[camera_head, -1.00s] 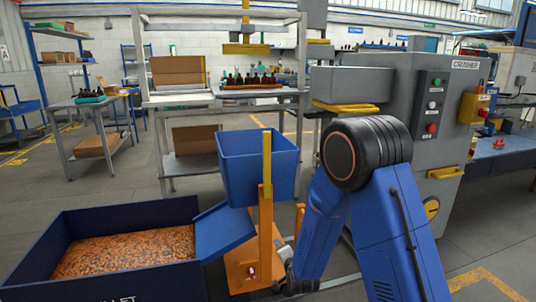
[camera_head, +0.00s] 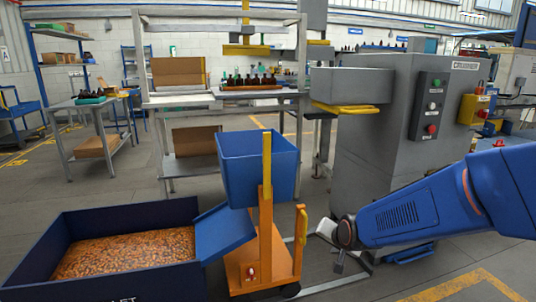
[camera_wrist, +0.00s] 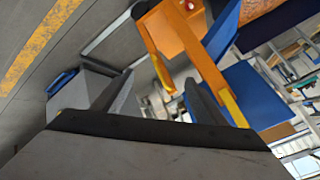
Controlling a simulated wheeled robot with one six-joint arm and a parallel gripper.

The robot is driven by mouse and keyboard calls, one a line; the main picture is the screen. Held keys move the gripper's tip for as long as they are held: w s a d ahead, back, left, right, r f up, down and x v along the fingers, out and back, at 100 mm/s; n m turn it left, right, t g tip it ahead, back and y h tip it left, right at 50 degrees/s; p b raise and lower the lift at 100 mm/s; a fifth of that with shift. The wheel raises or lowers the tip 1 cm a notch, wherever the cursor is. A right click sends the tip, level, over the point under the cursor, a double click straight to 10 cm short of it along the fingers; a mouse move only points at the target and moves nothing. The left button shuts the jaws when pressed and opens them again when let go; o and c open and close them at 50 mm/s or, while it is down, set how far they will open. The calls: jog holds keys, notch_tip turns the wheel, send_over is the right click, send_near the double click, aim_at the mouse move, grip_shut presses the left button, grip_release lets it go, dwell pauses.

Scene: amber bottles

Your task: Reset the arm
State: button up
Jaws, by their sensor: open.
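My gripper (camera_head: 332,245) is at the end of my blue arm, low on the right of the head view, just right of the orange cart (camera_head: 262,262). In the wrist view its two fingers (camera_wrist: 159,78) stand apart with nothing between them. The orange cart also shows in the wrist view (camera_wrist: 187,45), tilted, beyond the fingers. The gripper appears apart from the cart.
A blue bin (camera_head: 258,168) is on the cart, beside a large blue container (camera_head: 35,265) of orange-brown pieces. The grey crusher (camera_head: 385,145) stands behind my arm. A bench (camera_head: 215,97) holds several amber bottles (camera_head: 250,80). Floor at front right is clear.

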jog(key=s+d+r+n+g, duration=0.1)
jog(key=s+d+r+n, duration=0.1)
jog(key=s, duration=0.8)
jog(key=s+d+r+n+g+h, duration=0.1)
jog(key=s+d+r, duration=0.2)
jog(key=s, duration=0.7)
jog(key=s+d+r+n+g, duration=0.2)
jog(key=s+d, duration=0.4)
jog(key=s, duration=0.5)
jog(key=shift+r+n+h, duration=0.3)
jog(key=shift+r+h, duration=0.05)
jog(key=shift+h, duration=0.05)
